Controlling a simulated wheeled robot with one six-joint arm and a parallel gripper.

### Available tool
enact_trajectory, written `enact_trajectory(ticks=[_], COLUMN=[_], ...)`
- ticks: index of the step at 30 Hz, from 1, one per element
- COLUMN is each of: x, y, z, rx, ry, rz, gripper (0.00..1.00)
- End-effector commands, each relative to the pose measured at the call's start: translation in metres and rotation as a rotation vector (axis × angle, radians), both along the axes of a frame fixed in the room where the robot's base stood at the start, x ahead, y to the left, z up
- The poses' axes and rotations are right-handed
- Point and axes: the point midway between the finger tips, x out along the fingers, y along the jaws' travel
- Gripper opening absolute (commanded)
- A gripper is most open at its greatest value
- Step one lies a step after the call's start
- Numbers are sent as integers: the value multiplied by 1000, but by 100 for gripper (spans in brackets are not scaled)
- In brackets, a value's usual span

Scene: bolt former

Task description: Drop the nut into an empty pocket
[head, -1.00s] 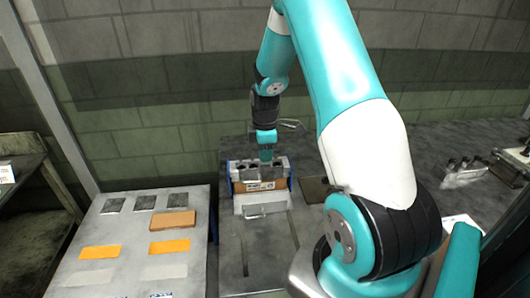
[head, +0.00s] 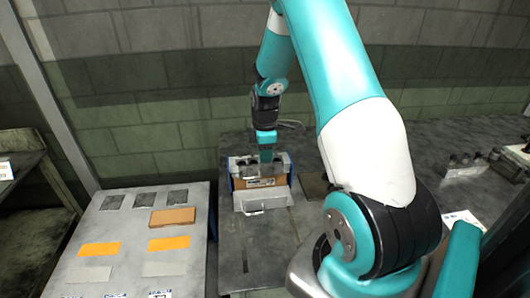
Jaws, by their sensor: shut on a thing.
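A box-like fixture (head: 235,184) with a grey top, an orange-brown front and blue sides stands on the grey bench towards the back wall. Dark round pockets (head: 243,161) show in its top. I cannot tell which pockets are empty. My gripper (head: 267,157) points down over the right-middle part of the fixture's top, with its tips close to or at the top surface. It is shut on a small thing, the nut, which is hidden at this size.
A lower table (head: 120,230) at the left holds flat grey squares, orange strips and an orange-brown block (head: 172,217). A grey flap (head: 262,199) sits at the fixture's front. Small upright metal parts (head: 465,163) stand at the right. The bench in front of the fixture is mostly clear.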

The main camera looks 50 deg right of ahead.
Motion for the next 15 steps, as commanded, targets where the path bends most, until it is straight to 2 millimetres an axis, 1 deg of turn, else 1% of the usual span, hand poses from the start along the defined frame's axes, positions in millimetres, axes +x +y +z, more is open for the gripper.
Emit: enact_trajectory(ticks=[1, 2, 3, 5, 6, 15], x=[0, 0, 0, 0, 0, 0], y=[0, 0, 0, 0, 0, 0], z=[0, 0, 0, 0, 0, 2], rx=[0, 0, 0, 0, 0, -1], ry=[0, 0, 0, 0, 0, -1], rz=[0, 0, 0, 0, 0, 0], gripper=[2, 27, 36, 50, 54, 54])
